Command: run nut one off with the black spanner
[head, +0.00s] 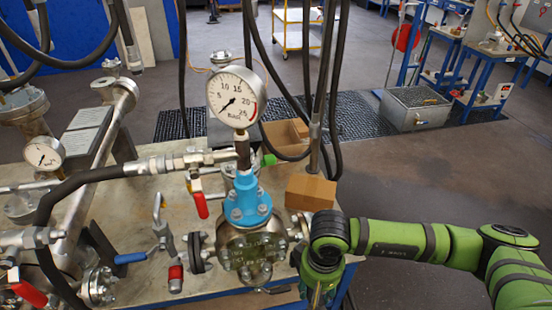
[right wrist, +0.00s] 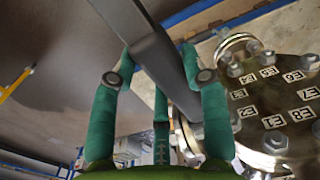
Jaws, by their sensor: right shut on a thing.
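My right gripper (right wrist: 157,55) is shut on the black spanner (right wrist: 166,68), a dark flat bar that slants between its fingers in the right wrist view. The spanner's lower end reaches toward the flange edge; whether it touches a nut is hidden by the finger. The vessel flange (right wrist: 262,105) carries numbered plates and several bolts with nuts, one nut (right wrist: 276,142) near the gripper. My left gripper is out of view.
A pressure gauge (head: 237,97) rises above the blue neck. Red-handled (head: 201,205) and blue-handled (head: 131,258) valves, pipes and black hoses crowd the bench's left side. A cardboard box (head: 310,191) sits behind my right gripper.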

